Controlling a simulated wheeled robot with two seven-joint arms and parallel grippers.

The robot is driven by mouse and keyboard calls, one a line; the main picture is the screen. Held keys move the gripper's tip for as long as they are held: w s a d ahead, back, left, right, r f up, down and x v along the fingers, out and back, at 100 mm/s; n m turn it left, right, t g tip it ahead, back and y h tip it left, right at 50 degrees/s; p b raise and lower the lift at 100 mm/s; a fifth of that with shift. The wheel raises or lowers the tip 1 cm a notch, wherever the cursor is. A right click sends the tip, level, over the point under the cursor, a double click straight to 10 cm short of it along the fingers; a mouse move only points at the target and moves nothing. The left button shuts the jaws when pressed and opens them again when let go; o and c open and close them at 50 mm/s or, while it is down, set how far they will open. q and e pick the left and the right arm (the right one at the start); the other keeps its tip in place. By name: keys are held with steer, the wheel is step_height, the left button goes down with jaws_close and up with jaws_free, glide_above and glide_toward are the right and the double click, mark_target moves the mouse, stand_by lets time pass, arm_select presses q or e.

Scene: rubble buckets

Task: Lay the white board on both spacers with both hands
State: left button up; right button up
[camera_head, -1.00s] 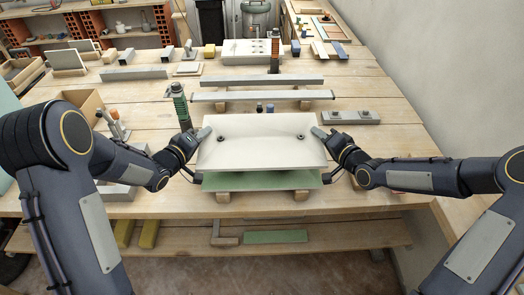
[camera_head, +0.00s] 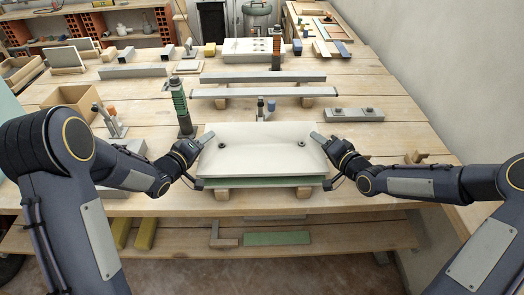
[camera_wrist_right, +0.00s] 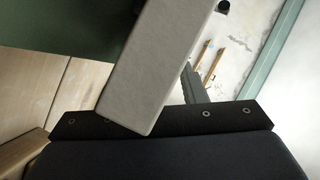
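The white board (camera_head: 262,155) lies flat just above the green board (camera_head: 265,182) in the head view. It has two dark round fittings on top. My left gripper (camera_head: 203,141) is shut on its left edge and my right gripper (camera_head: 319,138) is shut on its right edge. The green board rests on two wooden blocks (camera_head: 222,194) and (camera_head: 304,192). I cannot make out the spacers; the white board hides most of the gap. In the right wrist view a grey finger (camera_wrist_right: 160,60) crosses the picture.
A green-and-black post (camera_head: 182,108) stands close behind my left gripper. The bench's right front is mostly clear.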

arm_select(q)
steer(key=shift+o, duration=0.5)
arm_select(e)
steer(key=shift+o, duration=0.5)
arm_select(q)
steer(key=shift+a, duration=0.1)
arm_select(e)
steer(key=shift+d, duration=0.1)
arm_select(q)
steer(key=shift+s+a+r, duration=0.1)
steer(key=shift+s+a, duration=0.05)
steer(key=shift+s, duration=0.15)
arm_select(e)
steer(key=shift+s+d, duration=0.1)
steer(key=shift+s, duration=0.1)
arm_select(q)
steer(key=v, duration=1.1)
steer(key=shift+s, duration=0.15)
arm_select(e)
steer(key=v, duration=1.1)
steer(key=shift+s, duration=0.25)
steer(key=shift+d+r, duration=0.1)
steer(key=shift+r, duration=0.05)
